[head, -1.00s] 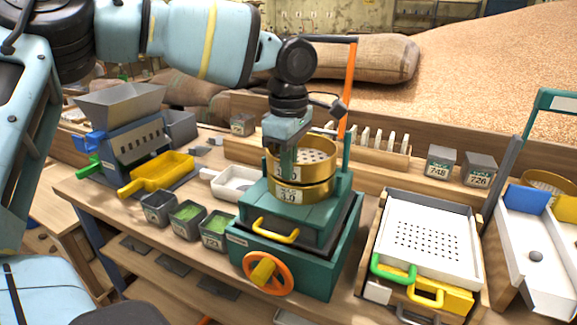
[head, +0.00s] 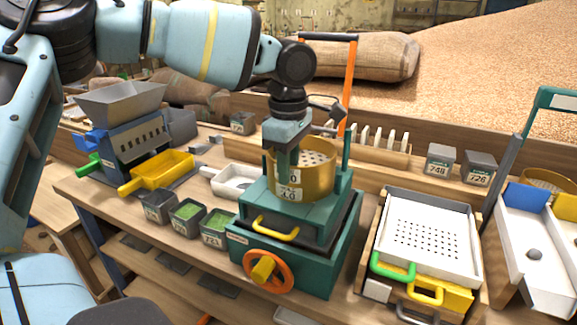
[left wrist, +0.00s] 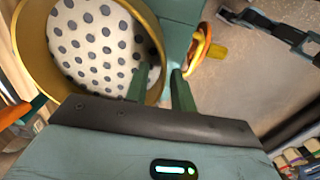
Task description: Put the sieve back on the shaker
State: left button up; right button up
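The brass sieve (head: 318,176) with a perforated white floor sits level on the teal shaker (head: 318,262), nested with a second brass ring labelled 4.0 (head: 289,195) just beneath. My left gripper (head: 288,172) points down at the near-left side of the sieve. In the left wrist view the fingers (left wrist: 161,80) straddle the wall of the sieve (left wrist: 98,44), one inside and one outside. They look parted, with a gap beside the rim. The outer finger covers part of the upper label. My right gripper is not in view.
An orange upright bar (head: 348,90) stands behind the sieve. The shaker has a yellow handle (head: 274,229) and an orange handwheel (head: 268,271). Grey bins (head: 187,217) stand to its left, a white perforated tray (head: 425,236) to its right.

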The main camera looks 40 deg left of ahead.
pick_arm(q)
notch_tip(320, 180, up, 12)
dwell(0.5)
dwell(0.4)
